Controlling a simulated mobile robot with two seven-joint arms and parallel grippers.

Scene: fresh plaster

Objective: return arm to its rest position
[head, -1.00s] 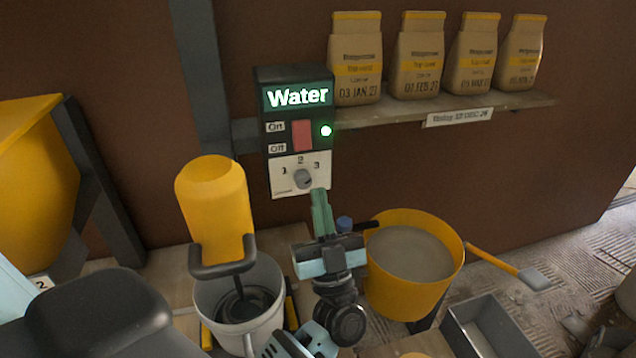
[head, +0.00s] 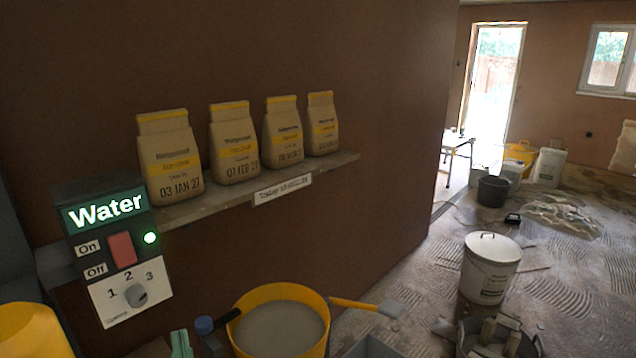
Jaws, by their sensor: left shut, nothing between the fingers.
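My left gripper (head: 181,345) shows only as pale green fingertips at the bottom edge of the head view, left of the yellow tub. The fingers are together with nothing between them. The rest of my left arm is out of the frame. The water control box (head: 108,245) is above and left of the fingertips, and they are apart from it. Its sign and green lamp are lit, and it has a red switch (head: 122,250) and a dial (head: 136,294) marked 1, 2, 3. My right gripper is not in view.
A yellow tub (head: 325,318) of grey material stands right of the fingertips. A shelf (head: 215,205) with several bags is above. A lidded white bucket (head: 490,268) stands on the floor at right. The floor between the tub and bucket looks mostly open.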

